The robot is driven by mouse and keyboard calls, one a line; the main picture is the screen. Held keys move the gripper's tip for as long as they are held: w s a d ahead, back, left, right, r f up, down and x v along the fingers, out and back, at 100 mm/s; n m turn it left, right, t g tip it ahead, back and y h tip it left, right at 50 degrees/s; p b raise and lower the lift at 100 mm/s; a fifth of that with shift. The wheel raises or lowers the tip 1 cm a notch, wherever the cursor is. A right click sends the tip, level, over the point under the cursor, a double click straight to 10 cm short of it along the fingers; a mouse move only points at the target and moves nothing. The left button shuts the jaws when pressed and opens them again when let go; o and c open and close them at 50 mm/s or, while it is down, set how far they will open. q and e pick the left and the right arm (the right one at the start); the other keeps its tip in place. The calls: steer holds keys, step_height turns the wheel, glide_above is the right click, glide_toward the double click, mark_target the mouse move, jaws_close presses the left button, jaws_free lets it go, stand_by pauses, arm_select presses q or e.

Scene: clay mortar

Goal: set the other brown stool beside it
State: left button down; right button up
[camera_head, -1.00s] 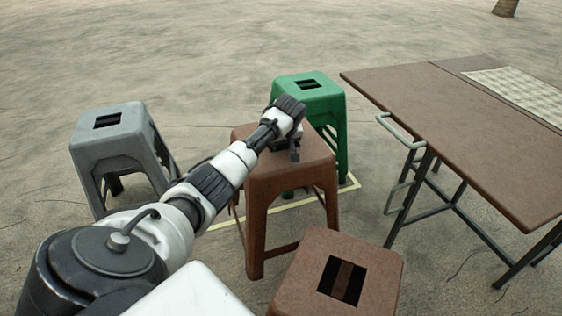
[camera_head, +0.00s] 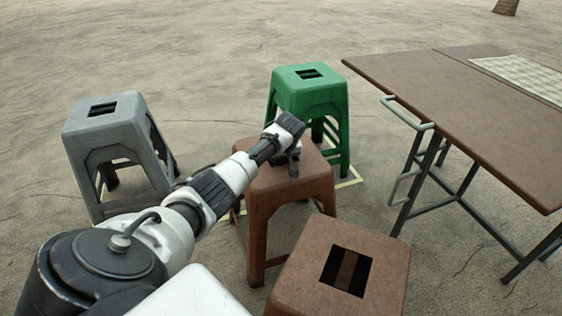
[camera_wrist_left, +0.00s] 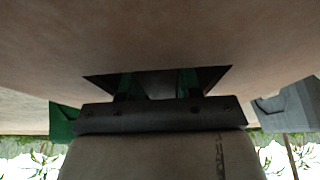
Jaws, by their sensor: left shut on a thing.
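A brown stool (camera_head: 268,190) stands upright in the middle of the head view. My left gripper (camera_head: 290,157) is on top of its seat, shut on it at the seat slot. In the left wrist view the fingers (camera_wrist_left: 157,86) reach into the dark slot of the brown seat (camera_wrist_left: 160,40). A second brown stool (camera_head: 385,262) is nearer to me, at the lower right, with its slotted seat in full view. It partly hides the held stool's right legs. I cannot tell whether the held stool's feet touch the ground. My right gripper is out of view.
A green stool (camera_head: 309,92) stands behind the held stool, and a grey stool (camera_head: 115,130) stands to the left. A brown table (camera_head: 450,110) with a metal frame fills the right side. A pale yellow outline (camera_head: 347,183) lies on the sandy ground.

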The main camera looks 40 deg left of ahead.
arm_select(q)
steer(key=shift+r, duration=0.2)
steer(key=c, duration=1.2)
jaws_free()
steer(key=shift+f, duration=0.2)
steer(key=o, duration=0.4)
steer(key=shift+r, duration=0.1)
